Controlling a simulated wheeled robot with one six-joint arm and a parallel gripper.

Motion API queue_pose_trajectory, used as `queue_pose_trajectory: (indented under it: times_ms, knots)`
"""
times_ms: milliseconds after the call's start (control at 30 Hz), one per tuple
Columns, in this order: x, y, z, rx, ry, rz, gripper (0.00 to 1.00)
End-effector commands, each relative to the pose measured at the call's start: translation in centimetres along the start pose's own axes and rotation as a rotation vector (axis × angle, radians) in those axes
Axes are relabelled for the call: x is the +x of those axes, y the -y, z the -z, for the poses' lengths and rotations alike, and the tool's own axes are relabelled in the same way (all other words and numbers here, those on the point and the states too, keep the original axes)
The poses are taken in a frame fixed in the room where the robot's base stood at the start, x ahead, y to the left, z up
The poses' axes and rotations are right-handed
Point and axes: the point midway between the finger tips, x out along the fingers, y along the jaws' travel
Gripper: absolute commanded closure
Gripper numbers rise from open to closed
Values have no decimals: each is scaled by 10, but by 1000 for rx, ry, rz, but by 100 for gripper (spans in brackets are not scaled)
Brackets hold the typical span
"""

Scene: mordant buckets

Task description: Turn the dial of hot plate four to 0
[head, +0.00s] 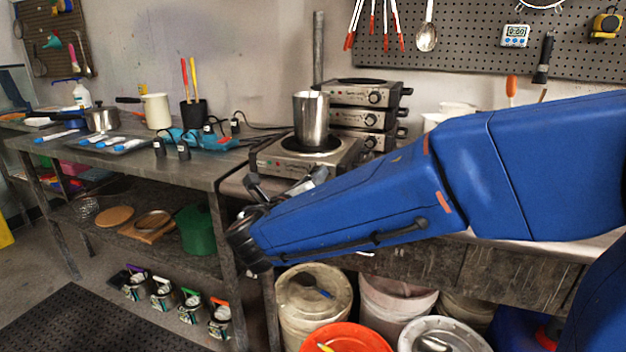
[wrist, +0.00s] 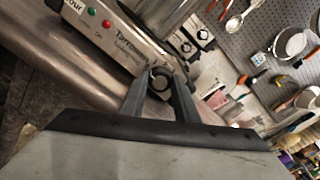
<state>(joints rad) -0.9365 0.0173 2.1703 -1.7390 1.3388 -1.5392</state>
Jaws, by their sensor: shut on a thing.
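Hot plate four (head: 335,160) is a silver single-burner unit on the bench, with a steel pot (head: 311,118) standing on its burner. In the wrist view its front panel (wrist: 122,36) shows a label ending in "our", a green lamp and a red lamp. The round dark dial (wrist: 161,83) is between the fingertips of my gripper (wrist: 158,76), which is shut on it. In the head view my gripper (head: 288,183) is at the front of the plate, and my arm hides the dial. The dial's pointer and numbers cannot be read.
A stack of similar hot plates (head: 366,118) stands close behind at the right. Cables and a blue cloth (head: 207,140) lie on the bench to the left. Buckets (head: 312,298) stand on the floor below my arm.

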Motion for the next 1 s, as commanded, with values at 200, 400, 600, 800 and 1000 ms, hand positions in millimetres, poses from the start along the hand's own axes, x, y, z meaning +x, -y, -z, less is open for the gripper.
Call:
queue_pose_trajectory:
  times_ms: [200,400,600,800,1000]
  knots:
    - [0,0,0,-1,0,-1,94]
    - [0,0,0,0,0,-1,53]
    - [0,0,0,0,0,0,53]
    - [-12,-1,-1,1,2,-2,53]
    - [-40,-1,0,-1,3,-3,53]
